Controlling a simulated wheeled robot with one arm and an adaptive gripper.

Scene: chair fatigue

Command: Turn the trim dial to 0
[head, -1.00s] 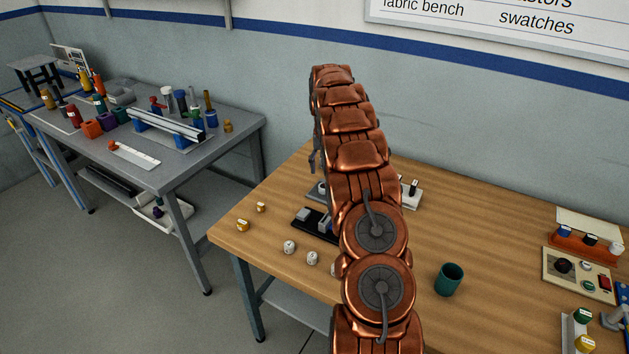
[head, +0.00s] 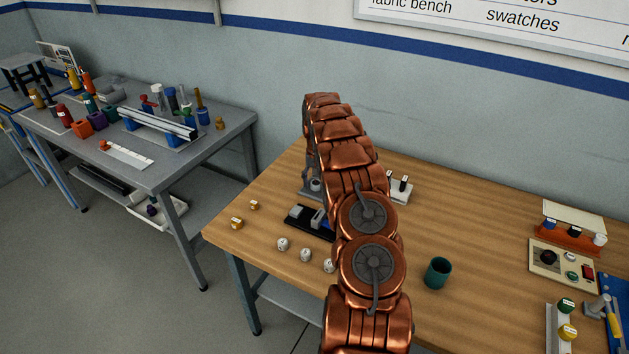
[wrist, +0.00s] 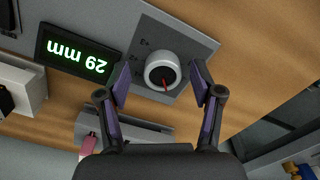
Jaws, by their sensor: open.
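In the wrist view the trim dial (wrist: 162,72) is a round pale knob with a red pointer line, set on a grey plate (wrist: 190,36). The pointer points down and slightly right in that picture. Small marks on the plate beside the knob are too small to read surely. My gripper (wrist: 160,76) is open, with one dark finger on each side of the knob; I cannot tell whether either touches it. In the head view my arm hides the gripper and the dial.
A lit green display (wrist: 76,54), upside down, appears to read 29 mm beside the dial plate. In the head view a teal cup (head: 438,273), white knobs (head: 306,255) and a control panel (head: 563,262) stand on the wooden bench (head: 480,225). Bare wood lies around the cup.

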